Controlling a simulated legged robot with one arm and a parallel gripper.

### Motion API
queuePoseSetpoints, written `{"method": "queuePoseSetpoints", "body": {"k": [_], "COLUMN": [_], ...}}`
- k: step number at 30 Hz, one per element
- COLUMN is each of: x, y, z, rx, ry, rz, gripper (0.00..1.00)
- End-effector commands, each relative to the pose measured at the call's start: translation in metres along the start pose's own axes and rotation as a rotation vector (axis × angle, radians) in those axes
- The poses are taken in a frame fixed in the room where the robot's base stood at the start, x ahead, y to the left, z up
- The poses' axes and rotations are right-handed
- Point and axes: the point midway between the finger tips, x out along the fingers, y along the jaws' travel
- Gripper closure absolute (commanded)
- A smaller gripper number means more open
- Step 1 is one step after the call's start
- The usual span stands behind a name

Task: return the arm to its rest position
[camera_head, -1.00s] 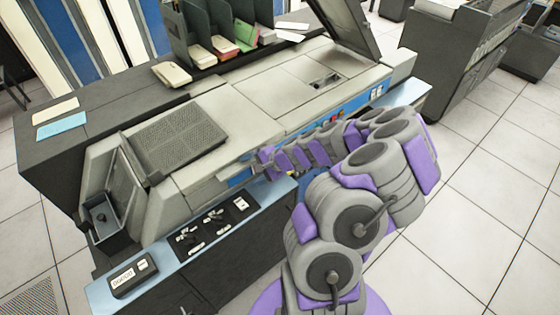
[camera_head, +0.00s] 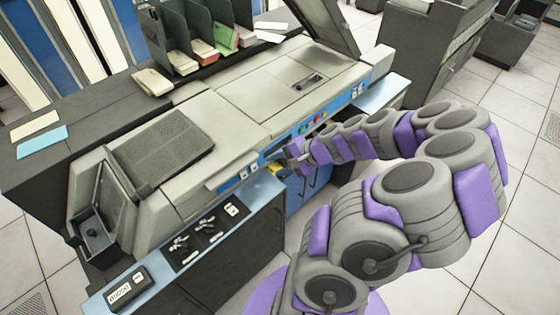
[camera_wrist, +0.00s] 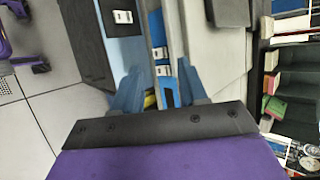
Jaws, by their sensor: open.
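My purple and grey arm (camera_head: 430,190) is bent, its elbow out to the right and its forearm pointing left toward the machine. My gripper (camera_head: 284,158) is small in the head view, at the front face of the grey card machine (camera_head: 240,95). In the wrist view my gripper (camera_wrist: 158,82) has its two blue-grey fingers spread apart, with nothing held between them. The machine's blue front strip with white labels (camera_wrist: 160,60) lies beyond the fingers. A small yellow patch (camera_wrist: 151,100) shows between the finger bases; I cannot tell whether it touches them.
A control shelf with switches (camera_head: 208,230) juts out at the lower left. Card racks with colored card stacks (camera_head: 225,38) stand on the dark top behind. A cyan card (camera_head: 42,141) lies at the far left. Open tiled floor (camera_head: 525,225) is at the right.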

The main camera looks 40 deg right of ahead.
Motion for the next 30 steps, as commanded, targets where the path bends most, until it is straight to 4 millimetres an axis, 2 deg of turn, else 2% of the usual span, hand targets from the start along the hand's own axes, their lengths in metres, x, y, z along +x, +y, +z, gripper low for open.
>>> {"method": "queuePoseSetpoints", "body": {"k": [20, 23, 25, 30], "x": [-0.001, 0.004, 0.009, 0.015], "y": [-0.002, -0.01, -0.02, -0.033], "z": [0.004, 0.023, 0.048, 0.135], "rx": [-0.012, -0.073, -0.154, -0.421], "ry": [-0.006, -0.043, -0.089, -0.236], "rz": [0.006, 0.042, 0.088, 0.262], "gripper": [0.57, 0.57, 0.57, 0.57]}}
